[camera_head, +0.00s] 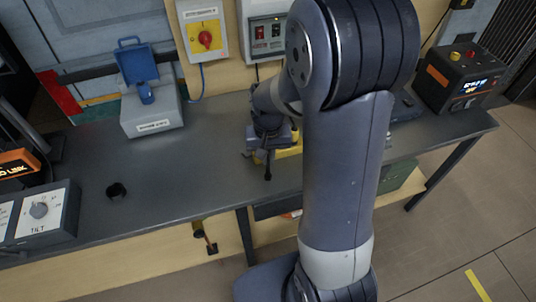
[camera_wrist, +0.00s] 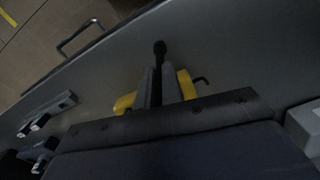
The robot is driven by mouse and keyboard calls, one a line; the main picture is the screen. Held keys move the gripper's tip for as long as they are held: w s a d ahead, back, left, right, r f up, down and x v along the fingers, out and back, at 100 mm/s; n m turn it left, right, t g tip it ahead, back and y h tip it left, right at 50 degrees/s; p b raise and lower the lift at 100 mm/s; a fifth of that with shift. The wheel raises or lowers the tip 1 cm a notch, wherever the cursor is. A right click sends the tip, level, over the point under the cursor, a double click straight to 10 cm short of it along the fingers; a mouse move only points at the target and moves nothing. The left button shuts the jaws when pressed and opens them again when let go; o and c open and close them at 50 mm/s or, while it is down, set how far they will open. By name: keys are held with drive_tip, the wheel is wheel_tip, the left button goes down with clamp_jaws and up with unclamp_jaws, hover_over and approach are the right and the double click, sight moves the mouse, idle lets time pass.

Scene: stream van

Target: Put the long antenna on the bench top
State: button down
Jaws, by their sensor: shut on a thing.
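My gripper (camera_wrist: 158,82) is low over the grey bench top (camera_head: 210,170), partly hidden by my arm in the head view (camera_head: 268,142). It is shut on a thin black rod with a thicker rounded end, which looks like the long antenna (camera_wrist: 160,48). The rod's end juts out past the fingertips in the wrist view and also shows in the head view (camera_head: 268,172). I cannot tell whether the rod touches the bench top. The rest of the rod is hidden between the fingers.
A yellow object (camera_wrist: 186,84) with a black hook lies beneath my gripper. A grey box with an open blue lid (camera_head: 152,108) stands left at the back. A black unit (camera_head: 460,80) stands right. The bench's left middle is clear.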

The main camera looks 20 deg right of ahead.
drive_tip(key=shift+f, duration=0.1)
drive_tip(key=shift+f, duration=0.15)
drive_tip(key=c, duration=1.6)
unclamp_jaws()
drive_tip(key=shift+o, duration=0.2)
wheel_tip(320, 180, up, 13)
drive_tip(key=shift+f, duration=0.2)
